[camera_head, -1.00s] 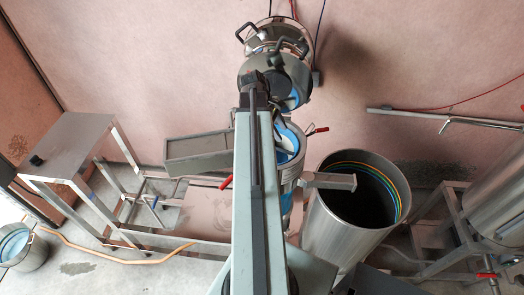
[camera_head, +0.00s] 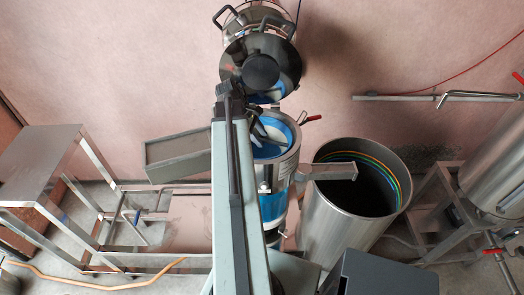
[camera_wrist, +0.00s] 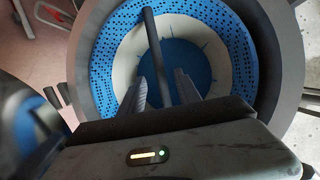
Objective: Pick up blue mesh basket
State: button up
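The blue mesh basket (camera_head: 283,131) sits inside a steel cylinder (camera_head: 292,160) in the head view, partly hidden by my arm. In the wrist view the basket (camera_wrist: 103,50) shows its perforated blue wall, a pale inner ring and a blue bottom. A dark bar-like handle (camera_wrist: 153,45) crosses over its opening. My gripper (camera_wrist: 163,84) is open above the basket, with the handle passing between its two fingers. The fingers do not visibly close on it. In the head view my gripper (camera_head: 256,128) is over the cylinder's mouth, its fingertips hard to make out.
A round lid (camera_head: 288,52) with handles stands raised behind the cylinder. A large open steel drum (camera_head: 335,225) is close on the right, with a spout (camera_head: 330,172) reaching over it. A grey tray (camera_head: 180,155) and a metal table (camera_head: 35,160) lie to the left.

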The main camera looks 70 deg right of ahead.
aim_at(263, 141)
jog(key=b+x, duration=0.5)
jog(key=shift+w+a+f, duration=0.1)
jog(key=shift+a+f, duration=0.05)
jog(key=shift+f, duration=0.15)
jog(key=shift+r, duration=0.2)
grip_shut()
dwell(0.9)
